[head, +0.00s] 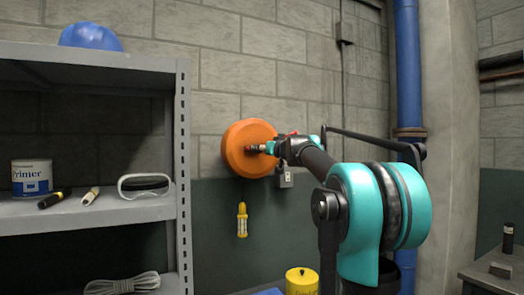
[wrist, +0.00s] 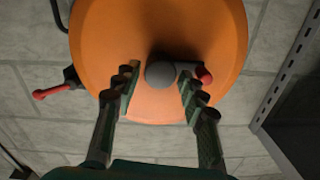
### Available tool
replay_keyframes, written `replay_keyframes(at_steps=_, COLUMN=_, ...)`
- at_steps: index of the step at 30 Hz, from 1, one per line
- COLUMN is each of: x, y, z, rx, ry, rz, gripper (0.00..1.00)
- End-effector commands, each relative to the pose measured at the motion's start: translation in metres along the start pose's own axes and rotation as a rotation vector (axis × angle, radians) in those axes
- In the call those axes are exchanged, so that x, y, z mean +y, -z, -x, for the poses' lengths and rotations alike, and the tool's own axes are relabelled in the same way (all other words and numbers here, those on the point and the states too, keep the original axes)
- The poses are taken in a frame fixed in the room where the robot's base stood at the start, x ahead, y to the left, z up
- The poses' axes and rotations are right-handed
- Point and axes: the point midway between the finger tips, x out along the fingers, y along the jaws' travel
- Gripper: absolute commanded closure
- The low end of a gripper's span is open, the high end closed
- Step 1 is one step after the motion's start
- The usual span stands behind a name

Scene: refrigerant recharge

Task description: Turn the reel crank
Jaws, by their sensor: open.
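The orange reel (head: 243,133) is mounted on the block wall and fills the upper part of the wrist view (wrist: 105,45). A round grey hub (wrist: 160,74) is at its middle, with a short dark crank arm reaching right to a red knob (wrist: 205,76). My gripper (wrist: 157,80) is open in front of the reel. Its fingertips appear either side of the hub, and the red knob is just outside the right finger. I cannot tell whether the fingers touch anything. In the head view my gripper (head: 264,148) covers the crank.
A grey shelf (head: 184,190) stands left with a blue helmet (head: 90,36), paint can (head: 31,177) and tools. A red lever (wrist: 52,92) is beside the reel. A yellow tool (head: 242,220) hangs below it; a yellow cylinder (head: 301,282) stands low. A blue pipe (head: 408,65) runs right.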

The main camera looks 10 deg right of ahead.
Motion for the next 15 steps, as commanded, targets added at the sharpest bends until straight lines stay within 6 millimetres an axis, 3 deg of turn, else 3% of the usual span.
replay_keyframes(at_steps=2, x=-0.0001, y=0.0, z=0.0001, rx=0.0, ry=0.0, rz=0.0, gripper=0.59)
replay_keyframes(at_steps=11, x=-0.0001, y=0.0, z=0.0003, rx=0.0, ry=0.0, rz=0.0, gripper=0.96)
replay_keyframes(at_steps=15, x=-0.0001, y=0.0, z=0.0004, rx=0.0, ry=0.0, rz=-0.005, gripper=0.96)
